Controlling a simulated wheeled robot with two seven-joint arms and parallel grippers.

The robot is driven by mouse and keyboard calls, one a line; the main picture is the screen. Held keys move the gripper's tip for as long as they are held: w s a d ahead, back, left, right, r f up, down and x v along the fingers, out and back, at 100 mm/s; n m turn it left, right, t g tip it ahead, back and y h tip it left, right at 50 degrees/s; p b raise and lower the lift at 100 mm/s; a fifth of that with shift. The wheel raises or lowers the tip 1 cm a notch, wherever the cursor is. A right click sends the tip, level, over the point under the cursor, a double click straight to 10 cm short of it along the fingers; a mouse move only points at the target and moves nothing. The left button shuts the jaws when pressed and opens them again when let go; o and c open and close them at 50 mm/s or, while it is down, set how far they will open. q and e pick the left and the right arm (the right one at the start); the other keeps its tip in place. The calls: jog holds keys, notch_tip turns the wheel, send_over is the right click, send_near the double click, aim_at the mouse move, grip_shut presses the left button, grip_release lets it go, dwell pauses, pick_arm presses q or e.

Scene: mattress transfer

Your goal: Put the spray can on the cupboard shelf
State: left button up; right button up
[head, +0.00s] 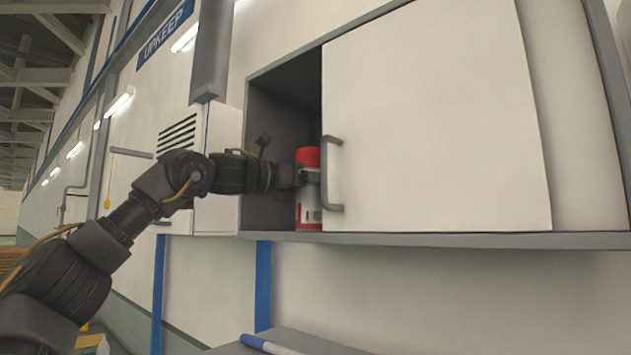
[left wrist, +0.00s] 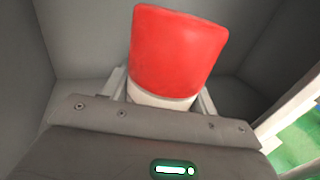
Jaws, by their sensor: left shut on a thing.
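In the left wrist view the can's red cap (left wrist: 180,50) rises between the fingers (left wrist: 163,95). The can's lower part is hidden there. My right gripper is in neither view.
A white sliding door with a grey handle (head: 333,174) covers the right part of the cupboard, close beside the can. A white cabinet (head: 217,185) adjoins on the left. Below is a grey surface (head: 290,340) with a blue and white marker-like object (head: 268,346).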

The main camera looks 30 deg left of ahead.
pick_arm(q)
jog(key=shift+d, duration=0.2)
jog(key=o, duration=1)
jog(key=shift+w+d, duration=0.1)
jog(key=shift+d, duration=0.1)
jog(key=shift+o, duration=0.9)
jog(key=b+v, duration=0.4)
jog(key=v, duration=0.8)
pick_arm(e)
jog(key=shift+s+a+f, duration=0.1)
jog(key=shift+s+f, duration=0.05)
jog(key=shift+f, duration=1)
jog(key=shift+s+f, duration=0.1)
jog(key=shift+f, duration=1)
pick_arm(q)
jog(key=shift+a, duration=0.2)
